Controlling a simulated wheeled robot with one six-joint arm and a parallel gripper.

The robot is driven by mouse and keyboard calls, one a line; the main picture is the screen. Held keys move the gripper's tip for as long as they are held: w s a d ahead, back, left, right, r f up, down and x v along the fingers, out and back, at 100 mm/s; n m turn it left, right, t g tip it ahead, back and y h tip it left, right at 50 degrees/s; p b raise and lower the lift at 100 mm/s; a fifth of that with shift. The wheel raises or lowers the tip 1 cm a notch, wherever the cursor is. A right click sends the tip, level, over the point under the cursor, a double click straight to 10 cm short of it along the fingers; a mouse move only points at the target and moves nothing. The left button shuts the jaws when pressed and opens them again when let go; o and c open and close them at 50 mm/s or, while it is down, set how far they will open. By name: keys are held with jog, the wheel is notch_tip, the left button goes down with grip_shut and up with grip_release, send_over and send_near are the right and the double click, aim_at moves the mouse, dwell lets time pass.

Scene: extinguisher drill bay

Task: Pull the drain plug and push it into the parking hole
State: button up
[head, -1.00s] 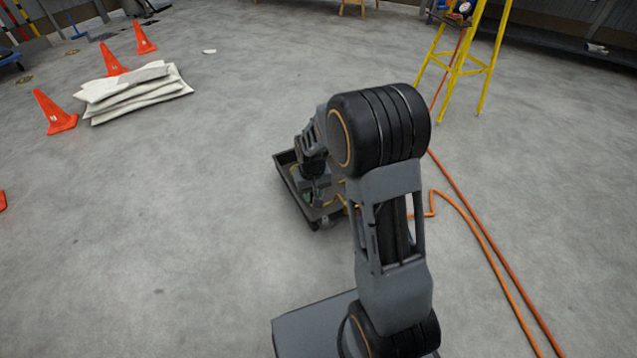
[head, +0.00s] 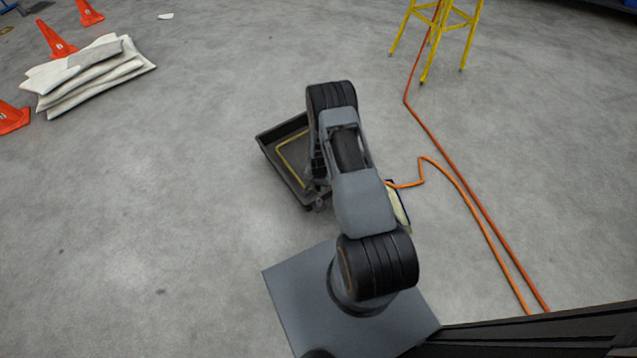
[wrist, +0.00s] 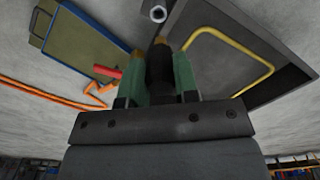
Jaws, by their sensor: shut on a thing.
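My gripper (wrist: 160,62) shows in the wrist view, its two green fingers closed on a dark, round plug (wrist: 160,74). In the head view my arm hides the gripper and the plug. A short metal socket with a dark round opening (wrist: 158,12) lies beyond the fingertips at the top of the wrist view; I cannot tell whether it is the drain or the parking hole. The plug looks apart from it. A dark tray (head: 270,150) with a yellow line inside stands beneath my arm; it also shows in the wrist view (wrist: 290,75).
A red handle (wrist: 107,72) is left of the fingers, near an olive panel with a blue edge (wrist: 85,45). Orange hoses (head: 460,190) run along the floor at right. A yellow ladder (head: 440,30), white bags (head: 90,75) and orange cones (head: 55,40) stand farther off.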

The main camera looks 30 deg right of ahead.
aim_at(319, 191)
jog(key=shift+s+f+b, duration=0.1)
jog(key=shift+f+b, duration=1.1)
jog(key=shift+f, duration=0.95)
jog(key=shift+s+f+b, duration=0.1)
jog(key=shift+f+b, duration=0.2)
jog(key=shift+b, duration=0.2)
jog(key=shift+f, duration=0.25)
jog(key=shift+f+b, duration=0.95)
jog(key=shift+b, duration=0.15)
jog(key=shift+f+b, duration=0.8)
jog(key=shift+b, duration=0.05)
dwell(0.7)
jog(key=o, duration=1)
notch_tip(319, 191, up, 14)
jog(key=p, duration=0.5)
